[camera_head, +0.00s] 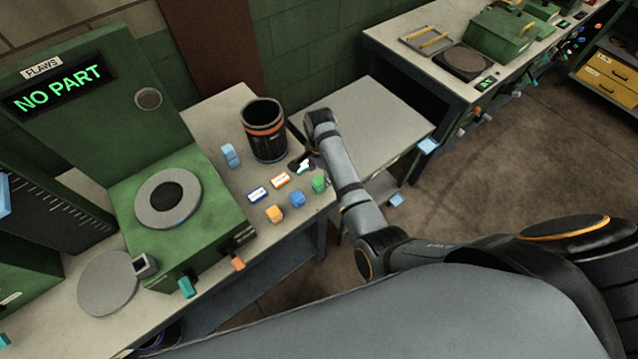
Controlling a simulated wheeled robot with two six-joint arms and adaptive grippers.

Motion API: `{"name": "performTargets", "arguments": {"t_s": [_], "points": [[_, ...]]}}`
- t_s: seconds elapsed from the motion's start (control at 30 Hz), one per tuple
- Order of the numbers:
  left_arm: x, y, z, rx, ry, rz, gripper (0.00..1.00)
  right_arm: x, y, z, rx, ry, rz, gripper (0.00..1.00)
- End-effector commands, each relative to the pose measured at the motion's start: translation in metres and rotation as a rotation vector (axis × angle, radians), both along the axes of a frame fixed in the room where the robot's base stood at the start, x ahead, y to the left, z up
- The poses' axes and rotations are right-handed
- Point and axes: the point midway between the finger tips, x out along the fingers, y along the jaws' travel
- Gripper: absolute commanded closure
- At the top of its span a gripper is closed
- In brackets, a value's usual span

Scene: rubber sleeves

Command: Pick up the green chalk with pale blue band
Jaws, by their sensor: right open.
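A small green piece (319,184) stands near the right end of the left worktable, and I cannot make out a pale blue band on it. My right gripper (302,165) is open, low over the table just behind and left of the green piece. A small white and green thing shows at its fingers, too small to name. The gripper appears apart from the green piece. My left gripper is out of view.
A blue piece (298,199), an orange piece (274,213), two small boxes, white-and-blue (258,194) and orange-and-white (280,180), and a pale blue piece (231,155) stand nearby. A black cup (264,130) stands behind. A green machine (180,215) fills the left.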

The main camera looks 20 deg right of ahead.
Motion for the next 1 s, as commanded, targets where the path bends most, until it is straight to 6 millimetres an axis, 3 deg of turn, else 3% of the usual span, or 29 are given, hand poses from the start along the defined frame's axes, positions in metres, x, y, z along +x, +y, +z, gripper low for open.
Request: {"name": "performTargets", "arguments": {"t_s": [0.2, 0.33, 0.6, 1.0], "points": [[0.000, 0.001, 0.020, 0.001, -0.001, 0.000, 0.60, -0.005, 0.004, -0.024, 0.000, 0.006, 0.000, 0.40], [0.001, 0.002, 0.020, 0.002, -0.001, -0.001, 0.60, -0.004, 0.004, -0.046, 0.000, 0.003, 0.000, 0.40], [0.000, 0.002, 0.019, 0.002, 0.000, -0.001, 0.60, -0.004, 0.004, -0.052, 0.001, 0.000, 0.000, 0.40], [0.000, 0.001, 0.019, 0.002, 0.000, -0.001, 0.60, -0.004, 0.004, -0.052, 0.001, 0.000, 0.000, 0.93]]}}
